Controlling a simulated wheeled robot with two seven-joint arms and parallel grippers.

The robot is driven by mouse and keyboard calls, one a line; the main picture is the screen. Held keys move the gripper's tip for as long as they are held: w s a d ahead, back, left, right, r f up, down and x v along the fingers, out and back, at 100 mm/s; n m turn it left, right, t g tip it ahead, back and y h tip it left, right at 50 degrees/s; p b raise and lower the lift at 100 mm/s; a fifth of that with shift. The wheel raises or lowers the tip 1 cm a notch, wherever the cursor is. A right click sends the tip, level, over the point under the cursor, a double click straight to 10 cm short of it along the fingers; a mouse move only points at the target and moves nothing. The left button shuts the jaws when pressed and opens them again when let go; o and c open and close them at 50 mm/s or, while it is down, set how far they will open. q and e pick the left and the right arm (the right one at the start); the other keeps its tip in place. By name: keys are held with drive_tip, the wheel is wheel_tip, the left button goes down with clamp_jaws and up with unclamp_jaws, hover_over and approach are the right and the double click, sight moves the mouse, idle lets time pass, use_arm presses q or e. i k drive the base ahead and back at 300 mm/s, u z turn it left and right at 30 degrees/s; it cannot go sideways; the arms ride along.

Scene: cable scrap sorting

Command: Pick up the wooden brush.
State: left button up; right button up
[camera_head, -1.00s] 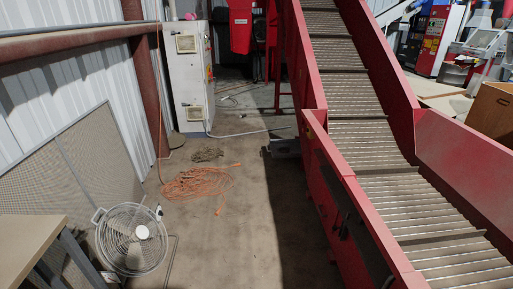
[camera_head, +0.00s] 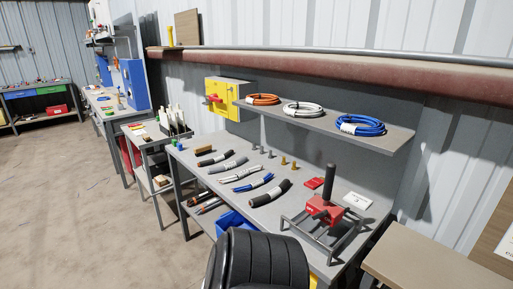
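I cannot pick out the wooden brush with certainty. A small brown item (camera_head: 161,181) lies on the lower shelf of the middle table, and small tan and red items (camera_head: 137,127) lie on its top. All are too small to tell what they are. Neither of my grippers is in view.
A grey workbench (camera_head: 228,189) along the wall holds several cable pieces (camera_head: 253,182) and a red tool on a metal frame (camera_head: 325,211). Coils lie on the shelf (camera_head: 375,146) above. A tan table (camera_head: 430,262) stands at right. The floor (camera_head: 70,200) at left is clear.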

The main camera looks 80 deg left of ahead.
sight(203, 149)
drive_tip(key=u, duration=3.2)
drive_tip(key=k, duration=0.45)
drive_tip(key=u, duration=0.85)
drive_tip(key=i, duration=2.35)
drive_tip(key=z, duration=1.45)
drive_tip(key=i, duration=0.65)
drive_tip(key=z, duration=0.75)
